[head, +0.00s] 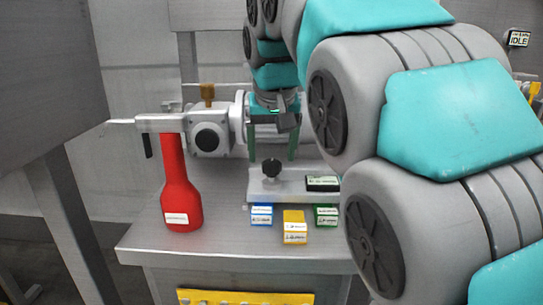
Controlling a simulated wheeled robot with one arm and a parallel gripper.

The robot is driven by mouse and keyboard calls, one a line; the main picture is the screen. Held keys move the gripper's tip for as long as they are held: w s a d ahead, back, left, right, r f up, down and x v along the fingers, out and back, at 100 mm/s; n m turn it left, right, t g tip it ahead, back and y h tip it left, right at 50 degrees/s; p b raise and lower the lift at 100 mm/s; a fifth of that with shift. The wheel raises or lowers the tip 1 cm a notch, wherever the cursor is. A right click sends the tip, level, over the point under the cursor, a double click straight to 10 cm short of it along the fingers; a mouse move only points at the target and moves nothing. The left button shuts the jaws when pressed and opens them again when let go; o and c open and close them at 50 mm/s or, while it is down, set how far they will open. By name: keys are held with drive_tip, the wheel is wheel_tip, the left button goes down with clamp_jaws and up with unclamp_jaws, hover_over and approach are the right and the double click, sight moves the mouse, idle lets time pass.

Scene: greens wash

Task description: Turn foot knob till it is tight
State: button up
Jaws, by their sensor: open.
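The foot knob appears to be the black round-topped knob (271,167), standing upright on a grey foot plate (292,190) on the workbench. My gripper (271,158) points down at the knob, with its two green fingers apart and empty. One finger shows on each side of the knob in the picture, with their tips near the height of its top. I cannot tell from this one view whether the fingers are level with the knob in depth or behind it. No contact shows.
A red bottle-shaped part (181,205) stands left, under a grey machine (208,138) with a brass knob. A black labelled block (323,183) lies on the plate's right. Blue (262,215), yellow (294,227) and green (326,215) boxes sit in front. My arm hides the right side.

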drive_tip(key=shift+v, duration=3)
drive_tip(key=shift+f, duration=0.1)
